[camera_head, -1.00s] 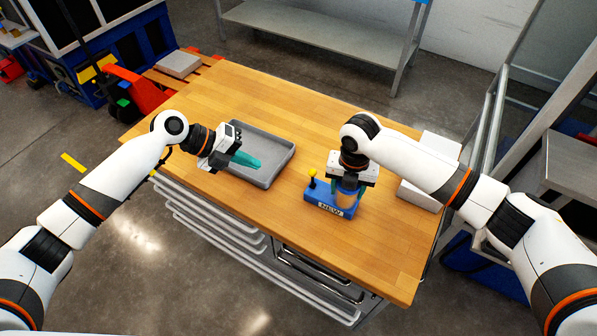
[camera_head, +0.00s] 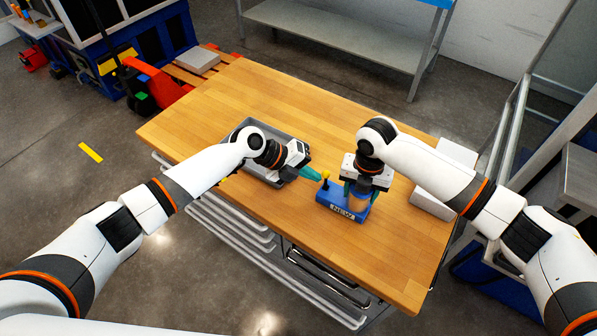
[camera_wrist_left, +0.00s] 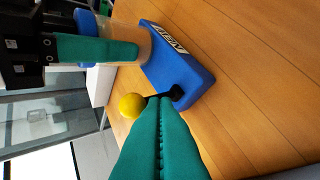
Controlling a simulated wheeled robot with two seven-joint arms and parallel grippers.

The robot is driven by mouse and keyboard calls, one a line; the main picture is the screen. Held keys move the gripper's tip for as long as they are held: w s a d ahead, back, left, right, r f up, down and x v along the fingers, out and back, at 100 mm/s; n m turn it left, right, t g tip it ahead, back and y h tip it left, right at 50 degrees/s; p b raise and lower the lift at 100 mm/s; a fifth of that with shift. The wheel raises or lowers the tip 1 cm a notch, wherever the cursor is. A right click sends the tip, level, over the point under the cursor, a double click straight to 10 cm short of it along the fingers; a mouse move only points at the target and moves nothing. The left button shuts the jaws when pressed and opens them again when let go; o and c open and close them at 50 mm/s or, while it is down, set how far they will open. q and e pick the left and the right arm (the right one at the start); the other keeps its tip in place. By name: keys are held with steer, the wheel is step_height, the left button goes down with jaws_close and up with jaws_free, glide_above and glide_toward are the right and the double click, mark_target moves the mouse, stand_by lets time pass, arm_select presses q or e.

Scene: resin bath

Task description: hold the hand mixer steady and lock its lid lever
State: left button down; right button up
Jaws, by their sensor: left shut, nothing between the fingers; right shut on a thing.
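The hand mixer stands on the table, with a blue base (camera_head: 333,205) bearing a white label and a tan cylinder (camera_head: 359,203) on it. My right gripper (camera_head: 361,190) is shut around the cylinder from above; its green finger also shows in the left wrist view (camera_wrist_left: 95,48). The lid lever is a black stem with a yellow ball knob (camera_head: 325,174), at the left end of the base. My left gripper (camera_head: 318,176) is shut and empty, its green fingertips right at the lever. In the left wrist view the fingertips (camera_wrist_left: 158,103) overlap the stem, beside the yellow knob (camera_wrist_left: 132,105); contact is unclear.
A grey tray (camera_head: 240,128) lies on the wooden table (camera_head: 300,108) behind my left gripper. A white box (camera_head: 447,160) stands at the right edge beyond my right arm. The table's front right part is clear.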

arm_select(q)
steer(key=shift+d, duration=0.15)
stand_by(0.3)
steer(key=shift+s+d+y, duration=0.15)
steer(key=shift+y, duration=0.45)
steer(key=shift+s+d+r+m+t+y, duration=0.1)
steer(key=shift+d+r+m+t+y, duration=0.25)
steer(key=shift+y, duration=0.25)
steer(key=shift+s+d+r, duration=0.1)
steer(key=shift+s+d, duration=0.15)
steer(key=shift+d, duration=0.35)
steer(key=shift+s+d+r, duration=0.1)
steer(key=shift+s+d, duration=0.15)
steer(key=shift+d, duration=0.3)
steer(key=shift+w+a+f, duration=0.3)
steer(key=shift+a+f, duration=0.15)
steer(key=shift+a, duration=0.3)
